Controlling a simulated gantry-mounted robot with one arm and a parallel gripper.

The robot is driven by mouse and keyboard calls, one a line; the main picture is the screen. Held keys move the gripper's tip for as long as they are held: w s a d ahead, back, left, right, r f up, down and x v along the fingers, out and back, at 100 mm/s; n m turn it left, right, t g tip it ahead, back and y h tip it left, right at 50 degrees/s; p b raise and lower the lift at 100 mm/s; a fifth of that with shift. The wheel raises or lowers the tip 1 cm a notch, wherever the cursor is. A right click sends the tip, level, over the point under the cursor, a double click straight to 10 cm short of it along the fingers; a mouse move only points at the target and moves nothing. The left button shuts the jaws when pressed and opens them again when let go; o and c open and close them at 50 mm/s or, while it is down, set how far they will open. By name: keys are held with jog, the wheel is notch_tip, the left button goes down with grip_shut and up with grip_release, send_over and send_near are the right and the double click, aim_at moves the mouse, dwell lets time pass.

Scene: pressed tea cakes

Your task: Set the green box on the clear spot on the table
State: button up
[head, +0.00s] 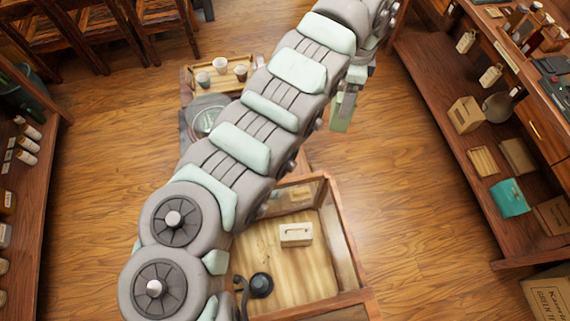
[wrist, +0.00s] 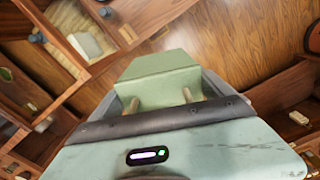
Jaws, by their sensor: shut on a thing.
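The green box (head: 341,119) hangs from my gripper (head: 348,97) in the head view, to the right of my arm and in the air. In the wrist view the green box (wrist: 160,68) sits between the two fingers of my gripper (wrist: 160,97), which is shut on it. The table (head: 187,136) shows only in part behind my arm, with a wooden tray (head: 190,84) at its far end. Most of its top is hidden by my arm, so a clear spot cannot be made out.
Cups (head: 220,65) stand on the tray, and a grey round thing (head: 209,118) lies nearer. A glass-sided wooden case (head: 345,235) holds a pale block (head: 296,234) and a black round item (head: 261,285). Shelves (head: 505,150) line the right; open floor (head: 410,190) lies between.

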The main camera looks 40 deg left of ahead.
jog(key=s+a+f+m+b, duration=0.4)
jog(key=s+a+f+m, duration=0.1)
jog(key=a+f, duration=0.2)
jog(key=s+a+f+m+b, duration=0.4)
jog(key=a+f, duration=0.3)
jog(key=a, duration=0.1)
notch_tip(320, 180, down, 20)
jog(key=b, duration=0.1)
jog(key=shift+s, duration=0.2)
jog(key=shift+f, duration=0.1)
jog(key=o, duration=1.2)
jog(key=shift+o, duration=0.2)
notch_tip(320, 180, up, 12)
jog(key=shift+r+p, duration=0.2)
jog(key=shift+p, duration=0.2)
